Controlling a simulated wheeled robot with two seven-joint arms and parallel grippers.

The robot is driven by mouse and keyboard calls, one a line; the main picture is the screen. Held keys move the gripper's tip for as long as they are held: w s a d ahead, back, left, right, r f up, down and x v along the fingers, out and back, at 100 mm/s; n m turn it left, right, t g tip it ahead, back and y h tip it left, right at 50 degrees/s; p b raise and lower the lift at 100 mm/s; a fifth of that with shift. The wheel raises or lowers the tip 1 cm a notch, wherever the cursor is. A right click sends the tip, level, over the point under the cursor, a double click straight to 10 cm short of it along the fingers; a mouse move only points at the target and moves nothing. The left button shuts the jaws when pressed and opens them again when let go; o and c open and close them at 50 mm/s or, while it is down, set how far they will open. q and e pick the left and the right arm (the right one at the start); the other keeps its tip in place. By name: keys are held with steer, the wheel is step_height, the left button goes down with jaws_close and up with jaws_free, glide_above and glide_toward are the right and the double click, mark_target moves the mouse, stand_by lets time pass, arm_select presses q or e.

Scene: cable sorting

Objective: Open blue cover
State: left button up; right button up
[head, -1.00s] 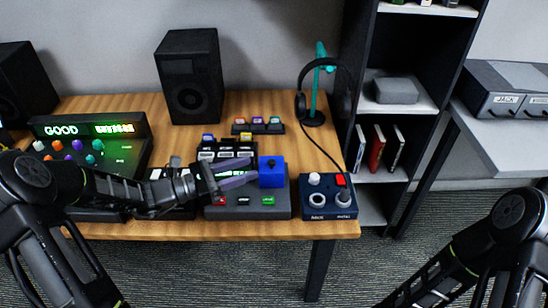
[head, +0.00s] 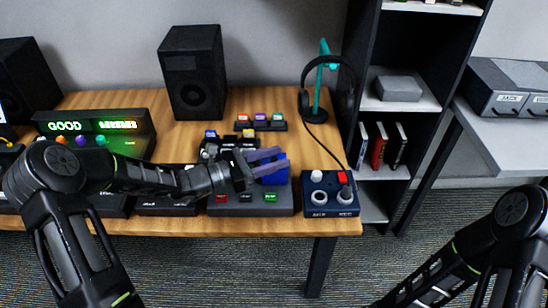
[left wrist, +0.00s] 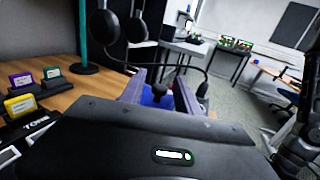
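The blue cover (head: 276,177) is a box-shaped blue piece with a dark knob, on the right part of a dark grey panel (head: 230,208) near the table's front edge. My left gripper (head: 282,157) is at the top of the cover and hides part of it in the head view. In the left wrist view its two fingers (left wrist: 157,88) are apart, with the blue cover (left wrist: 156,99) and its dark knob between them. I cannot tell whether the fingers touch it. The cover looks down. My right arm shows at the lower right; its gripper is out of view.
A navy box (head: 330,196) with knobs and a red button stands just right of the panel. A headphone stand (head: 322,85) and a rack of small coloured pieces (head: 261,122) are behind. A speaker (head: 194,75) and a lit GOOD display (head: 93,125) are further left.

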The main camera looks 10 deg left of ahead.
arm_select(q)
steer(key=shift+c, duration=0.5)
jaws_close()
stand_by(0.8)
